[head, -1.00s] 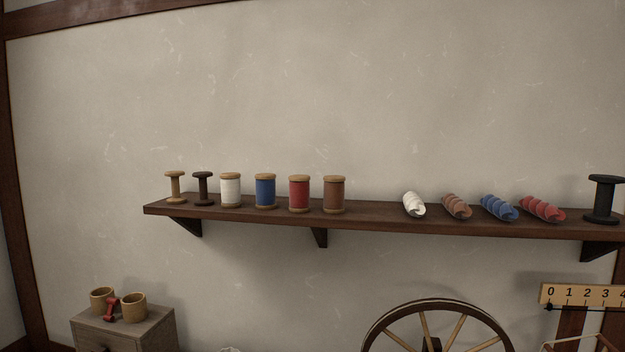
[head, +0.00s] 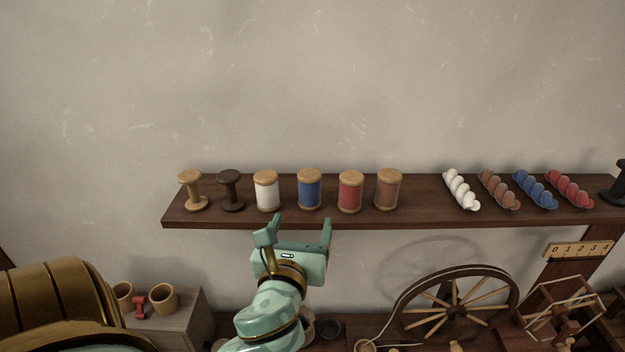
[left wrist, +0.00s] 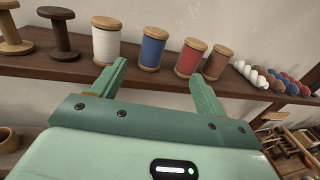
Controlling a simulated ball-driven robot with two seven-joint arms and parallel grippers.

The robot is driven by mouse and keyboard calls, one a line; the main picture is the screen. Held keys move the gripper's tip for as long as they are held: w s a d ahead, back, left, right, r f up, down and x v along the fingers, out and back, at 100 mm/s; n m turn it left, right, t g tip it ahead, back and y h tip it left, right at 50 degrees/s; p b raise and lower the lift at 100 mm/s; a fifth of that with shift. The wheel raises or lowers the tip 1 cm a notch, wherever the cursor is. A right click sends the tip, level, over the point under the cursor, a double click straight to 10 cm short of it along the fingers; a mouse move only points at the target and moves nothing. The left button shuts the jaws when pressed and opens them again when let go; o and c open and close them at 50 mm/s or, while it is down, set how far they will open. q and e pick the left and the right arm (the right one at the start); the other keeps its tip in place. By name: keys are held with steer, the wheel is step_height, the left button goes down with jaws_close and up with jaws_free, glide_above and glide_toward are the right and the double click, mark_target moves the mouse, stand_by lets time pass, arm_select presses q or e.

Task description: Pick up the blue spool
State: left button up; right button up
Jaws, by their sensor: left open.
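The blue spool (head: 309,190) stands upright on the wall shelf, between the white spool (head: 266,191) and the red spool (head: 350,192). It has pale wooden ends and blue thread. My left gripper (head: 298,230) is open and empty, just in front of the shelf edge and a little below the blue spool. In the left wrist view the blue spool (left wrist: 152,48) shows beyond and between the two open fingers (left wrist: 160,82), apart from them. The red spool (left wrist: 190,58) stands close behind the right finger. My right gripper is not in view.
The dark shelf (head: 400,216) also holds a brown spool (head: 388,189), two empty bobbins (head: 230,190) and twisted skeins (head: 535,189). Below are a spinning wheel (head: 455,300) and a cabinet (head: 185,318) with wooden cups (head: 163,298). The wall above is bare.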

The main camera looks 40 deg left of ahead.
mark_target(307, 181)
arm_select(q)
steer(key=x, duration=0.3)
steer(key=r+p+x, duration=0.1)
steer(key=x, duration=0.3)
steer(key=p+x, duration=0.1)
steer(key=x, duration=0.2)
steer(key=shift+a+r, duration=0.3)
steer(key=shift+w+a, duration=0.1)
steer(key=shift+w, duration=0.1)
steer(key=x, duration=0.2)
steer(key=p+x, duration=0.1)
steer(key=x, duration=0.1)
steer(key=shift+w+a, duration=0.15)
steer(key=shift+a, duration=0.3)
steer(key=shift+w+a, duration=0.1)
steer(key=shift+w, duration=0.15)
steer(key=shift+s, duration=0.15)
steer(key=c, duration=1.1)
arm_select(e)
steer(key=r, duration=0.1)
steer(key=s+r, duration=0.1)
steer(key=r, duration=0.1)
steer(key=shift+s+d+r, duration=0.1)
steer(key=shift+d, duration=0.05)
